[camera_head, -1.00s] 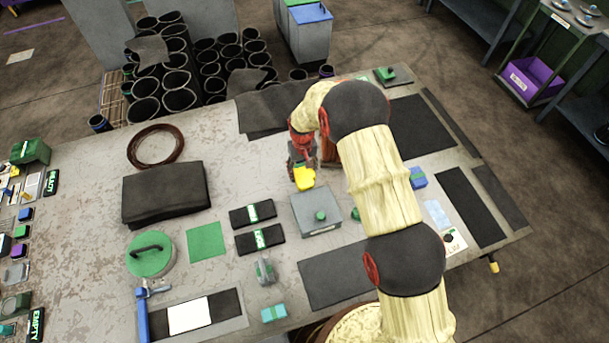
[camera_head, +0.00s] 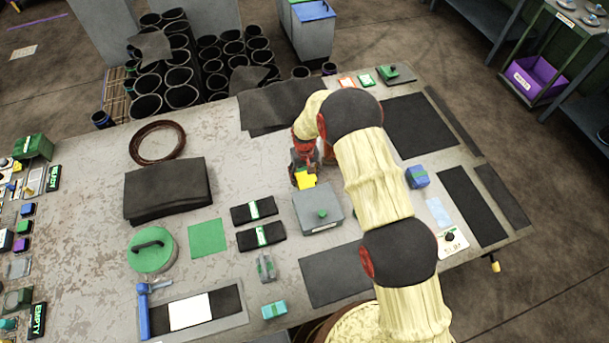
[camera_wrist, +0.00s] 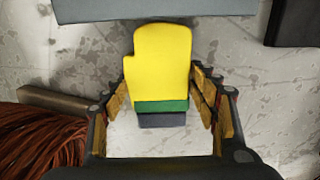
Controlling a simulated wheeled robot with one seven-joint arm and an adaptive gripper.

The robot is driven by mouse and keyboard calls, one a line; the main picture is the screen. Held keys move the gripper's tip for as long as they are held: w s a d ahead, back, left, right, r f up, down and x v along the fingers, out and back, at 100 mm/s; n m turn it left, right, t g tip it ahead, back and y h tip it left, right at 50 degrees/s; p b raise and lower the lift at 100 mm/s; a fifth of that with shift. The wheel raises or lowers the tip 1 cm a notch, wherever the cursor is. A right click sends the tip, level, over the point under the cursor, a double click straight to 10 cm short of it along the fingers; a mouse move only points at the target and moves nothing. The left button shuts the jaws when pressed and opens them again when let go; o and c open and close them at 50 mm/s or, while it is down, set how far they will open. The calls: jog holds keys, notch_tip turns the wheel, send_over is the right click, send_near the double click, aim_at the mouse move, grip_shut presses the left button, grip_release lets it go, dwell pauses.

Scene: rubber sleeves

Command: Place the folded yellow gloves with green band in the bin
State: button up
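The folded yellow glove pair with a green band (camera_wrist: 160,65) lies on the worn table; it also shows as a small yellow patch in the head view (camera_head: 306,182), partly covered by my gripper. In the wrist view my gripper (camera_wrist: 160,85) is open, with a finger on each side of the gloves near their banded end. Narrow gaps seem to show beside them; contact is hard to judge. My gripper (camera_head: 304,172) is low over the table in the head view. Lidded bins, one green-topped (camera_head: 304,3) and one blue-topped (camera_head: 314,12), stand on the floor behind the table.
A grey box with a green knob (camera_head: 307,217) sits just in front of the gloves. Black banded bundles (camera_head: 240,216) lie left of it. A reddish-brown fibrous thing (camera_wrist: 45,145) is close beside my gripper. A purple bin (camera_head: 540,80) stands on the right shelf.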

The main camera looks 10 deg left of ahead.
aim_at(305, 175)
jog(key=shift+o, duration=1.3)
jog(key=shift+r, duration=0.1)
jog(key=shift+r, duration=0.25)
notch_tip(305, 175, up, 12)
jog(key=shift+f, duration=0.15)
